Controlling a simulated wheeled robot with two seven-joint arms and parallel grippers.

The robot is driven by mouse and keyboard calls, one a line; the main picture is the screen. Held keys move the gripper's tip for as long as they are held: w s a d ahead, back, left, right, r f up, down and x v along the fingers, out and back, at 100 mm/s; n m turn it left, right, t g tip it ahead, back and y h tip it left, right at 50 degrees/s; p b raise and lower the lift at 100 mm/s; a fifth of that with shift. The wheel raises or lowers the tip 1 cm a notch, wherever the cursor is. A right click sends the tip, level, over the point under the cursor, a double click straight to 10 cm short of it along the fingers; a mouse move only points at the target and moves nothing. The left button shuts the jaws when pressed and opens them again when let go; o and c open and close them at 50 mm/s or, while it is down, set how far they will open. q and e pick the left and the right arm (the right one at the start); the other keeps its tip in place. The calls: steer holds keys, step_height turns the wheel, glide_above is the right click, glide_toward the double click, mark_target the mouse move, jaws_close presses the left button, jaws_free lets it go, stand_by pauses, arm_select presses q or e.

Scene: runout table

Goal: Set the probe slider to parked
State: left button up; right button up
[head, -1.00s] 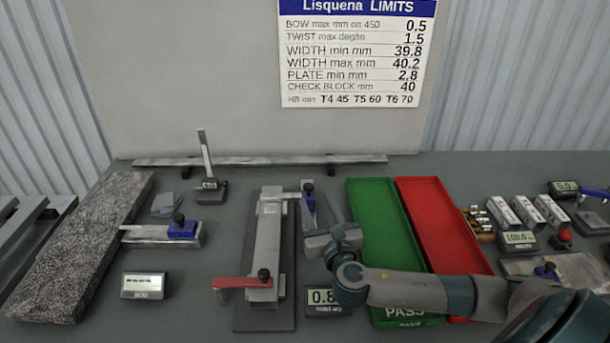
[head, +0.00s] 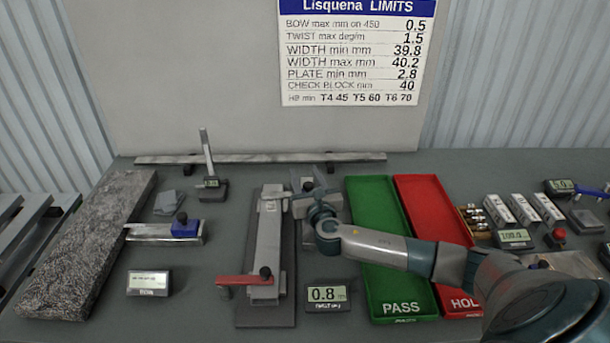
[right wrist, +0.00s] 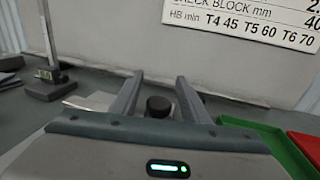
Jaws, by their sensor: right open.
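A twist fixture (head: 266,245) stands mid-table, with a long bar under a silver clamp and a red arm (head: 243,281). At its upper right is a small blue slider (head: 307,184), mostly hidden by my right gripper (head: 313,187). In the right wrist view a black knob (right wrist: 158,106) stands between the open fingers of my right gripper (right wrist: 160,78), with no visible grip on it. A second blue slider (head: 185,229) with a dark knob sits on a gauge at the left. No label shows which one is the probe slider. My left gripper is out of view.
A display (head: 328,296) reading 0.8 stands right of the fixture. A green PASS tray (head: 402,306) and red HOLD tray (head: 462,301) lie under and beside my right arm. A granite slab (head: 85,250) is at left, an upright gauge (head: 211,182) behind.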

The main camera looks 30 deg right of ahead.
jaws_close()
steer(key=d+b+x, duration=0.2)
steer(key=x, duration=0.8)
steer(key=shift+s+r, duration=0.2)
steer(key=shift+s, duration=0.2)
steer(key=shift+c, duration=1.6)
jaws_free()
steer(key=shift+d, duration=0.2)
steer(key=o, duration=0.3)
steer(key=shift+w+f, duration=0.15)
steer(key=shift+f, duration=0.05)
